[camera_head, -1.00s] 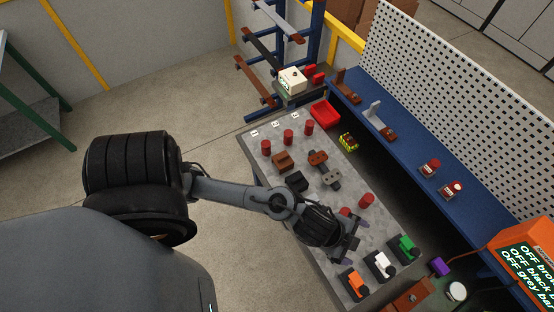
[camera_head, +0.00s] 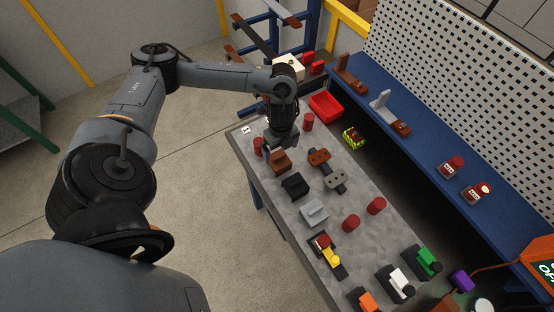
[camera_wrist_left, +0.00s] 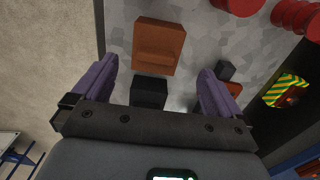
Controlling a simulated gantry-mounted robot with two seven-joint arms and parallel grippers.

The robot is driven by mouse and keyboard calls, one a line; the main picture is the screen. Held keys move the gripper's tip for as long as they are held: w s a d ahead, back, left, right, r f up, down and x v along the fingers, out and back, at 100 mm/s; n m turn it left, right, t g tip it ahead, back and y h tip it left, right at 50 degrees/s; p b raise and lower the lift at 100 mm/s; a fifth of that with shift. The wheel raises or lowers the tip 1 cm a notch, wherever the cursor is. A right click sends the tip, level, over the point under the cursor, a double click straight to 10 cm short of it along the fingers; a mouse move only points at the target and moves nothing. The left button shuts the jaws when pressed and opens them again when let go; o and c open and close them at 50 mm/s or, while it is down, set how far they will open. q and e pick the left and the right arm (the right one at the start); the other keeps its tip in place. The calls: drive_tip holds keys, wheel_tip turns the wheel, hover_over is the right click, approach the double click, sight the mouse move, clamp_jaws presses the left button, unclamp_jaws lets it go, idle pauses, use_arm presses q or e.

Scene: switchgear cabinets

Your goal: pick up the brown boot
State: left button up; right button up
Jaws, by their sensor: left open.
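The brown boot (camera_head: 280,164), a stepped brown block, stands on the grey table toward its far left end. It also shows in the left wrist view (camera_wrist_left: 158,45), at top centre, upright and apart from the fingers. My left gripper (camera_wrist_left: 155,88) is open and empty, its purple fingers spread left and right below the boot in that picture. In the head view the left gripper (camera_head: 278,149) points down above the table close to the boot and hides part of that area. A black boot (camera_head: 295,187) sits beside the brown one. My right gripper is not in view.
Red cylinders (camera_head: 351,223) stand around the table. A brown and grey linked part (camera_head: 327,170) lies right of the boots, and a grey block (camera_head: 314,212) nearer. A red bin (camera_head: 325,107) is at the far end. The blue shelf (camera_head: 425,148) runs along the right side.

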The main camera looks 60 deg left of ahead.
sight(279, 160)
use_arm(q)
wheel_tip(279, 160, down, 3)
drive_tip(key=shift+d+f, duration=0.1)
drive_tip(key=shift+f, duration=0.05)
drive_tip(key=shift+s+f, duration=0.15)
drive_tip(key=shift+f, duration=1.2)
drive_tip(key=shift+s+f, duration=0.15)
drive_tip(key=shift+f, duration=1.15)
drive_tip(key=shift+c, duration=0.5)
drive_tip(key=c, duration=0.9)
drive_tip(key=shift+o, duration=0.2)
drive_tip(key=shift+r, duration=0.2)
